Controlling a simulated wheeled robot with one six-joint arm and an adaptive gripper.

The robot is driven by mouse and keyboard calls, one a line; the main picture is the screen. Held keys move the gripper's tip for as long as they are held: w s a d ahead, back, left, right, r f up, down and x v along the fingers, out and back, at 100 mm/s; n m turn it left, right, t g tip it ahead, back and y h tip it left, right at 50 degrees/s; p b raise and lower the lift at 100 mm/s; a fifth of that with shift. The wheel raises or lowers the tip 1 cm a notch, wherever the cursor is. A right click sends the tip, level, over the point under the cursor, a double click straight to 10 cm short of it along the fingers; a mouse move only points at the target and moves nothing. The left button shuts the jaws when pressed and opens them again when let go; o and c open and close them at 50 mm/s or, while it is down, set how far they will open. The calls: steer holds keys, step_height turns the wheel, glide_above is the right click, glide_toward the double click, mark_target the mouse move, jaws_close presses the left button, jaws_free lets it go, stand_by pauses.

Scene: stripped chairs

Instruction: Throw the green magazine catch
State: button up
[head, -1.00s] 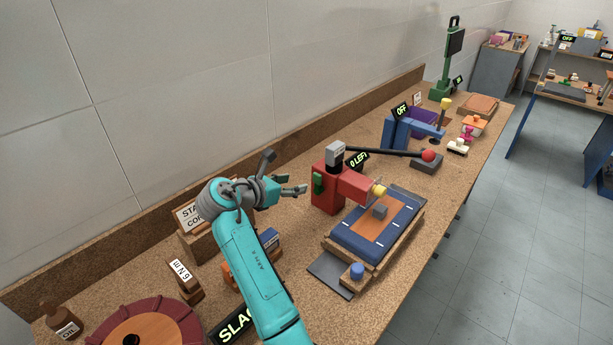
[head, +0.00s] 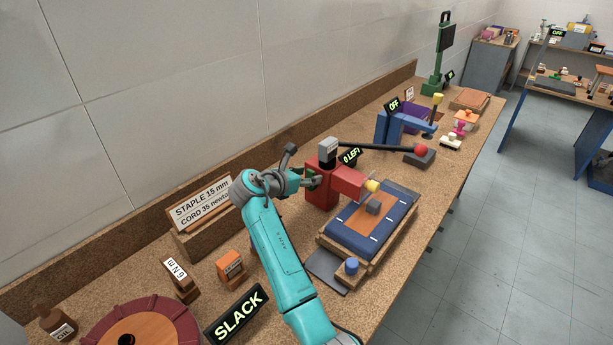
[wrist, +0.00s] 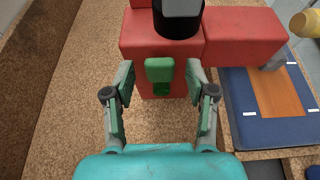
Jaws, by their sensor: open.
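The green magazine catch (wrist: 160,70) sits on the near face of the red stapler body (wrist: 134,45) in the wrist view. A darker green part shows just below it. My gripper (wrist: 160,75) is open, with one finger on each side of the catch and a gap to it on both sides. In the head view my gripper (head: 311,179) is close to the left side of the red machine (head: 327,160), and the catch is mostly hidden behind the fingers there.
A "0 LEFT" sign (head: 350,156) and a black lever with a red knob (head: 421,149) are at the machine. A blue pad with an orange panel (head: 345,238) lies in front. A "SLACK" sign (head: 239,314) and a tan sign board (head: 203,203) stand nearer.

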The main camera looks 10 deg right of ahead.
jaws_close()
steer(key=shift+d, duration=0.1)
steer(key=shift+s+d+f+m+t+y, duration=0.35)
steer(key=shift+s+m+t, duration=0.35)
steer(key=shift+m, duration=0.5)
steer(key=shift+s+d+f+m+t+y, duration=0.35)
steer(key=shift+s+d+m+t, duration=0.3)
steer(key=shift+m, duration=0.55)
steer(key=shift+s+d+f+m+t+y, duration=0.25)
steer(key=shift+s+f+m+t, duration=0.2)
steer(key=shift+m+t, duration=0.6)
steer(key=shift+s+m, duration=0.1)
steer(key=shift+m, duration=0.15)
jaws_free()
